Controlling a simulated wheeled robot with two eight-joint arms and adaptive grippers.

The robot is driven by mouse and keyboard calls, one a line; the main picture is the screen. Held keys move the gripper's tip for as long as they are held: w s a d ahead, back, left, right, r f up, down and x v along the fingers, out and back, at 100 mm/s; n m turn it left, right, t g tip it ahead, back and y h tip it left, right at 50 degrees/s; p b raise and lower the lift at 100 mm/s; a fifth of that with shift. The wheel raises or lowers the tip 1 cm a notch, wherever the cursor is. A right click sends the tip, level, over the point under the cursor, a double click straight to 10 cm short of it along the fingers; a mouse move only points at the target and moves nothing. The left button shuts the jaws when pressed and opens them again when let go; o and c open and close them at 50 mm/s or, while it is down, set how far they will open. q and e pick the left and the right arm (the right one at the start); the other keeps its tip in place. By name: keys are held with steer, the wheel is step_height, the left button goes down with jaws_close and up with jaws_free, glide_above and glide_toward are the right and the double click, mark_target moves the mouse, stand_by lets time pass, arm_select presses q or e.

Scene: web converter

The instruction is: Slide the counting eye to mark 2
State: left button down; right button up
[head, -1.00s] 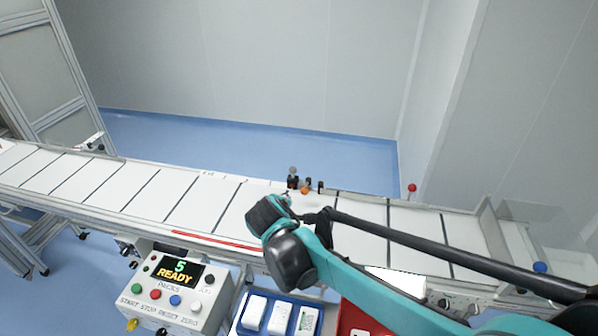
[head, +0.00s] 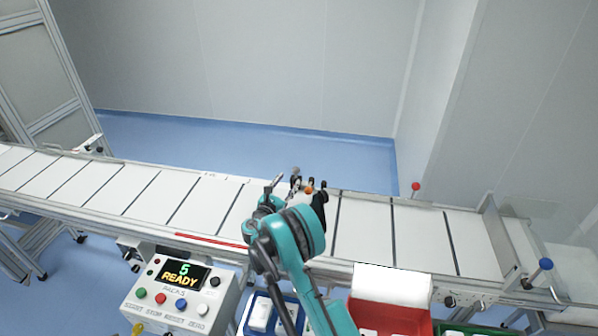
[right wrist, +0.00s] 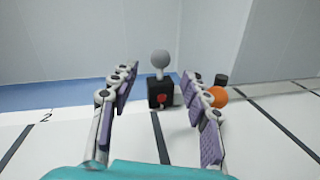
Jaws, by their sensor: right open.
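The counting eye (right wrist: 160,94) is a small black block with a red dot on its front and a grey ball knob on top. In the right wrist view it stands upright at the belt's far edge. It shows small in the head view (head: 295,174). My right gripper (right wrist: 158,82) is open, its two purple-padded fingers on either side of the eye in that view; I cannot tell if they touch it. Mark 2 (right wrist: 46,118) is printed on the pale rail to the left of the eye. My left gripper is not in view.
An orange knob (right wrist: 218,95) with a black part sits just right of the eye, close by the right finger. The white conveyor (head: 110,185) runs below. A control box (head: 180,297) reads 5 READY. Blue (head: 247,325) and red (head: 395,318) trays stand in front.

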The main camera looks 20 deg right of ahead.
mark_target(294, 173)
steer(key=b+x, duration=0.1)
steer(key=x, duration=0.6)
steer(key=shift+w+d, duration=0.2)
steer(key=shift+d, duration=0.15)
jaws_close()
